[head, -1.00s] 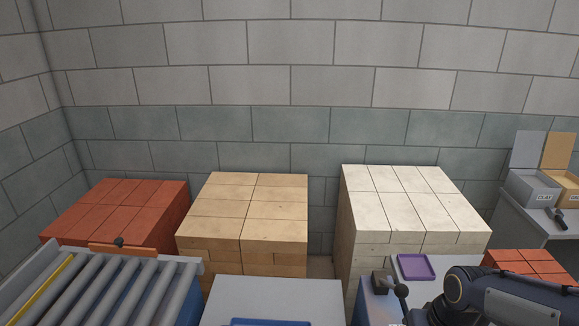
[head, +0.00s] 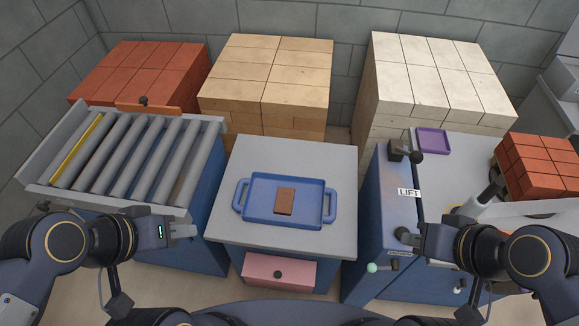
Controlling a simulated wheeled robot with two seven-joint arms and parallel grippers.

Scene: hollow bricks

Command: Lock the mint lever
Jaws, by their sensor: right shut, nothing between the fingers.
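The mint lever shows as a small mint ball (head: 372,267) low on the front of the blue cabinet (head: 388,205) at the right. Its short arm seems to lie about level, with the ball to the left of a dark pivot. My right gripper (head: 410,239) is shut and empty, in the picture above and to the right of the mint ball and apart from it. A dark round knob shows at its fingertips; I cannot tell whether they touch. My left gripper (head: 188,231) is near the roller conveyor's front edge, and its jaw opening is unclear.
A blue tray (head: 256,207) with a brown brick (head: 285,201) sits on the middle table, above a pink drawer (head: 277,270). A roller conveyor (head: 118,203) stands left. A LIFT-labelled cabinet top carries a black-knobbed lever (head: 416,158) and purple tray (head: 432,141). Brick stacks stand behind.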

